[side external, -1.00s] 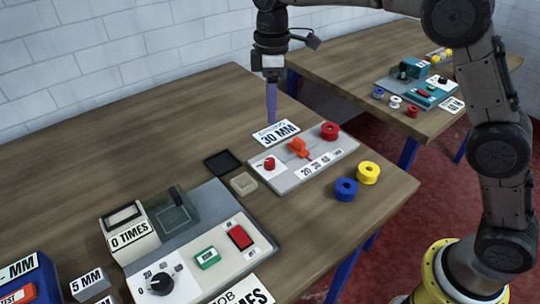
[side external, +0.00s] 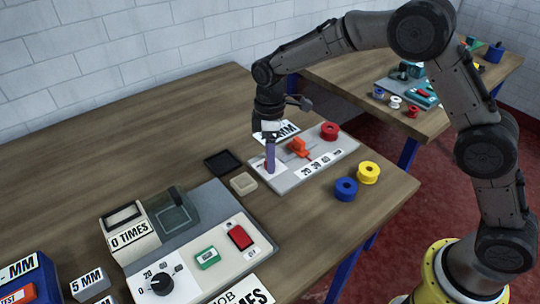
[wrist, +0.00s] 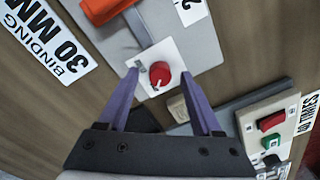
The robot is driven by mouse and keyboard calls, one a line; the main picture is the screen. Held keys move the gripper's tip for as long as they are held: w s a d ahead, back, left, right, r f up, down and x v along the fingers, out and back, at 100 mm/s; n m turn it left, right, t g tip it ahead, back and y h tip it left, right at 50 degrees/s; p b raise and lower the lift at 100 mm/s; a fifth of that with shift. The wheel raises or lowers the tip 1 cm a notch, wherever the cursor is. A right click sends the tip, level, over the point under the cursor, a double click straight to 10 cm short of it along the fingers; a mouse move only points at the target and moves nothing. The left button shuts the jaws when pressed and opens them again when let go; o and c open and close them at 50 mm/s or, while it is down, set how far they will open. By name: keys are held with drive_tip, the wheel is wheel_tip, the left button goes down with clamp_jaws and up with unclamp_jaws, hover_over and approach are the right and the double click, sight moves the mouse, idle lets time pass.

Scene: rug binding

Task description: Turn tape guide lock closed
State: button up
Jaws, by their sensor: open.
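The tape guide is a light grey plate (side external: 340,152) on the wooden table, with an orange slider (side external: 298,147) and a row of number labels. Its lock appears to be the small red knob (wrist: 163,79) with a white pointer line, on a white label at one end of the plate. My gripper (side external: 270,168) points down over that end and mostly hides the knob in the side view. In the wrist view my gripper (wrist: 159,70) is open, its two purple fingers on either side of the knob. I cannot tell whether they touch it.
A red spool (side external: 330,131) stands at the plate's far end. Yellow (side external: 368,172) and blue (side external: 346,189) spools stand to the right. A black tray (side external: 222,163) and beige block (side external: 243,183) lie left of the plate. A console with a black dial (side external: 162,282) is in front.

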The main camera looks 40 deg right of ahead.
drive_tip(key=shift+f, duration=0.2)
clamp_jaws()
idle(0.3)
